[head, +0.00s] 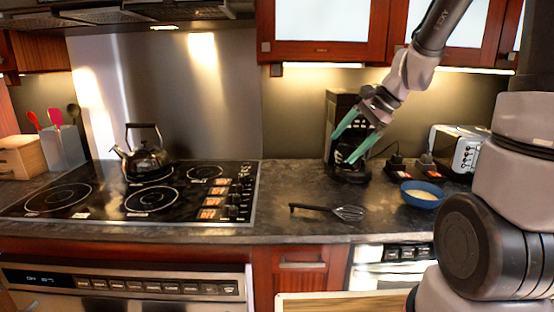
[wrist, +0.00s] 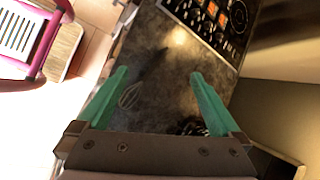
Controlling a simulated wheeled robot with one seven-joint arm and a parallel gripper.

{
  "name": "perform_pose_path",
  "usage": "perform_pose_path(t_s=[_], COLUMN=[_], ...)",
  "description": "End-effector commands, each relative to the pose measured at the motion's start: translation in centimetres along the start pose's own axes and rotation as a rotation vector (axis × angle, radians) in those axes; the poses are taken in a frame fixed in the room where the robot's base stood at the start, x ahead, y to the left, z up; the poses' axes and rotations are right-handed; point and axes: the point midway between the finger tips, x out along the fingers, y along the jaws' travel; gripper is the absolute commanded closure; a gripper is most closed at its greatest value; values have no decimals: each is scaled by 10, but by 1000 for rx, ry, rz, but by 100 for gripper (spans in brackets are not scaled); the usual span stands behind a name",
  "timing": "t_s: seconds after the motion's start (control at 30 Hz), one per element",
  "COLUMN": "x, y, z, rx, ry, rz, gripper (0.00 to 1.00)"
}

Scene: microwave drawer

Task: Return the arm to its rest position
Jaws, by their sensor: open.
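My gripper (head: 352,141) is open and empty, with two green fingers spread apart. In the head view it hangs above the counter, in front of a black coffee maker (head: 340,108). In the wrist view my gripper (wrist: 158,85) points down at the dark counter, with nothing between the fingers. My arm reaches up out of the top of the head view and also fills the right side.
A blue bowl (head: 422,195) and a white toaster (head: 456,150) stand at the right. A kettle (head: 147,158) sits on the cooktop (head: 100,205). Upper cabinets (head: 325,50) are close to the arm.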

Motion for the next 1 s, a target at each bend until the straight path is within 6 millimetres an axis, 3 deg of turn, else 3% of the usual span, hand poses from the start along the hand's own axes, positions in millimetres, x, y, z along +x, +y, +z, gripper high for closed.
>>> perform_pose_path(t_s=[0.03, 0.2, 0.5, 0.7, 1.0], x=[-19, -72, -146, -167, -168], y=[3, 23, 68, 83, 85], z=[12, 39, 68, 73, 73], rx=[-86, -366, -767, -877, -888], ry=[34, 161, 413, 504, 513], rz=[-9, -5, 17, 32, 35], gripper=[0, 0, 0, 0, 0])
